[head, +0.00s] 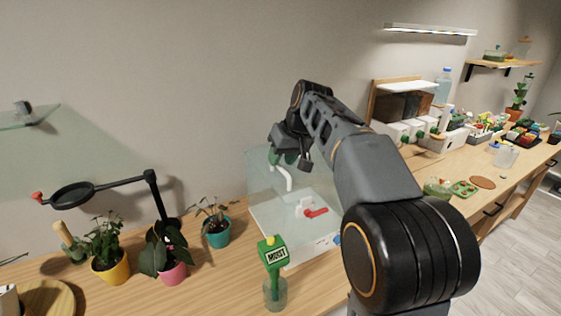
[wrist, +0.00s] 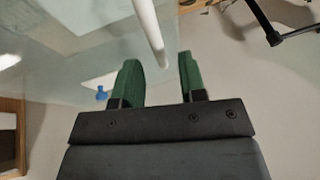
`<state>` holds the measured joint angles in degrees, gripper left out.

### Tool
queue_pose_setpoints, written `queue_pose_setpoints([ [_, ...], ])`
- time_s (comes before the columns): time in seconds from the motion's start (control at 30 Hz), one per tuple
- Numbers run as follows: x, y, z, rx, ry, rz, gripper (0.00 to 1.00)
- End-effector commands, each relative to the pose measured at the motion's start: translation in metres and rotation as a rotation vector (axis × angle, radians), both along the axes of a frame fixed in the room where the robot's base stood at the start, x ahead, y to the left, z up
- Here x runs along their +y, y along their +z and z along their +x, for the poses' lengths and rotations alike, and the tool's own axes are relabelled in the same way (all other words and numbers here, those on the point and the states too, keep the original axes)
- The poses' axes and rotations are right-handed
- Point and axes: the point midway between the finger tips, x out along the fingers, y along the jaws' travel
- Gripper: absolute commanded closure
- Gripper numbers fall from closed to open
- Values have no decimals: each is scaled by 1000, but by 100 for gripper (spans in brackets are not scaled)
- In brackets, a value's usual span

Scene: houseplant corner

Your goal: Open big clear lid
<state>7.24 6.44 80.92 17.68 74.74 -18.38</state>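The big clear lid (head: 262,170) shows as a see-through pane at the middle of the head view, on a clear box with a pale floor (head: 275,222). A curved white handle (head: 288,180) is on it. My gripper (head: 284,158) is at the upper end of this handle. In the wrist view, the green fingers (wrist: 160,78) stand apart. The white handle (wrist: 149,35) reaches down to the gap between them, with no clear grip on it. The pane fills the left of the wrist view. I cannot tell how far the lid is tilted.
A white object with a red handle (head: 316,211) lies in the box. A green "MOIST" meter (head: 273,254) stands in a glass in front. Potted plants (head: 110,258) and a black-armed magnifier (head: 110,186) stand left. White canisters (head: 395,135) and trays line the right.

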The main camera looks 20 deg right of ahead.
Motion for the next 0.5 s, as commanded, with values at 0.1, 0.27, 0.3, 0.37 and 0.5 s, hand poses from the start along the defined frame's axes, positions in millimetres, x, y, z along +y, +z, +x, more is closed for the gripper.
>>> queue_pose_setpoints([
  [0.1,2,-8,3,1,1,-1,62],
  [0.27,3,-11,4,1,1,-1,62],
  [0.3,3,-12,4,1,1,-1,62],
  [0.37,4,-12,4,1,1,-1,62],
  [0.5,3,-12,4,1,0,0,62],
])
